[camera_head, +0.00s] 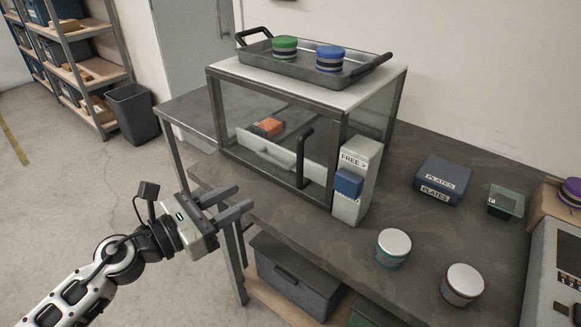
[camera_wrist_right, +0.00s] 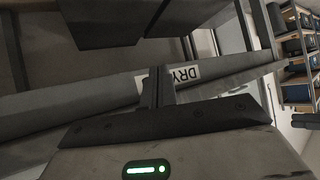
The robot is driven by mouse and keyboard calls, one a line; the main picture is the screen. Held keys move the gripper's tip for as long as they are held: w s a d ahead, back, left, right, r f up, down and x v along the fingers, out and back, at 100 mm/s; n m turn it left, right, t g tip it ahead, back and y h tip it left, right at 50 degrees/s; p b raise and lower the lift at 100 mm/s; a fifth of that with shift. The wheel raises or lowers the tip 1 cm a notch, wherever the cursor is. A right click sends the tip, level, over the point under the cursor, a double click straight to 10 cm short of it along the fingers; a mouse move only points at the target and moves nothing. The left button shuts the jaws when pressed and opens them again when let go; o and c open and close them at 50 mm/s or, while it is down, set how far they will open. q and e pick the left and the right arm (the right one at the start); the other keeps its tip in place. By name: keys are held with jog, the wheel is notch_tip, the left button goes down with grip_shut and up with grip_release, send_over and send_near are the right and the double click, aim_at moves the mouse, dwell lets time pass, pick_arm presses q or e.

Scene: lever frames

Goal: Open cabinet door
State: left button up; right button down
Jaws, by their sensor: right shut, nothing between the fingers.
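The cabinet (camera_head: 277,150) is a glass-sided box with a dark frame and a white top, standing on the dark table. Its front glass door looks shut, with a black upright bar handle (camera_head: 305,158) near the right edge. Behind the glass are a pale bin (camera_head: 285,160) and an orange block (camera_head: 267,127). My left gripper (camera_head: 245,195) is open and empty in front of the table's edge, left of and apart from the handle. My right gripper (camera_wrist_right: 157,86) is shut and empty in the right wrist view; it does not show in the head view.
A tray (camera_head: 350,74) with a green tin and a blue tin sits on the cabinet. Two jars, a PLATES box (camera_head: 443,178) and a machine stand to the right. A DRY label (camera_wrist_right: 184,75) shows beyond my right fingers.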

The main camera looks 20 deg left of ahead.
aim_at(298, 166)
pick_arm(q)
jog(key=p+x, duration=0.3)
jog(key=x, duration=1)
jog(key=shift+w+d+p, duration=0.2)
jog(key=shift+w+p, duration=0.05)
jog(key=shift+p, duration=0.1)
grip_shut()
